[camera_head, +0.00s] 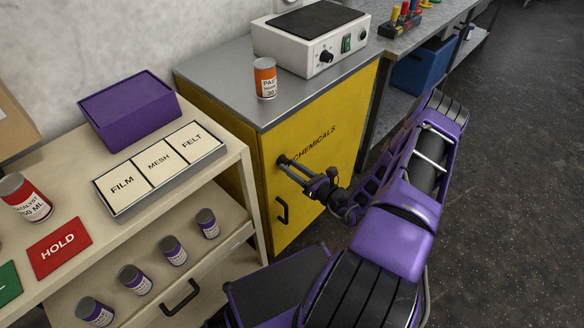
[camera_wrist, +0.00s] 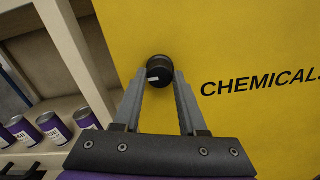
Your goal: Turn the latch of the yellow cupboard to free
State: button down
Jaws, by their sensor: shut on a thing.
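The yellow cupboard (camera_head: 318,170) has a grey top and the word CHEMICALS on its door. It also fills most of the wrist view (camera_wrist: 240,60). Its latch is a round black knob with a small white mark (camera_wrist: 158,70), near the door's left edge. My gripper (camera_head: 284,164) reaches the door at the knob. In the wrist view the two grey fingers (camera_wrist: 160,80) are on either side of the knob and shut on it. In the head view the knob is mostly hidden by the fingers. A black door handle (camera_head: 281,210) is below it. The door is closed.
A cream shelf unit at left holds a purple box (camera_head: 128,108), a tray of labelled cards (camera_head: 160,167), and several small purple cans (camera_head: 172,250). An orange can (camera_head: 265,78) and a white hotplate (camera_head: 310,38) stand on the cupboard. Open floor (camera_head: 510,190) lies at right.

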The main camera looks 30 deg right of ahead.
jog(key=shift+n, duration=0.4)
jog(key=n+b, duration=0.1)
jog(key=n, duration=0.3)
jog(key=n+b, duration=0.1)
jog(key=n, duration=0.3)
jog(key=shift+f, duration=0.1)
jog(key=n+b, duration=0.1)
jog(key=n, duration=0.4)
jog(key=n+b, duration=0.1)
jog(key=n, duration=0.3)
dwell(0.5)
jog(key=shift+c, duration=2.3)
grip_release()
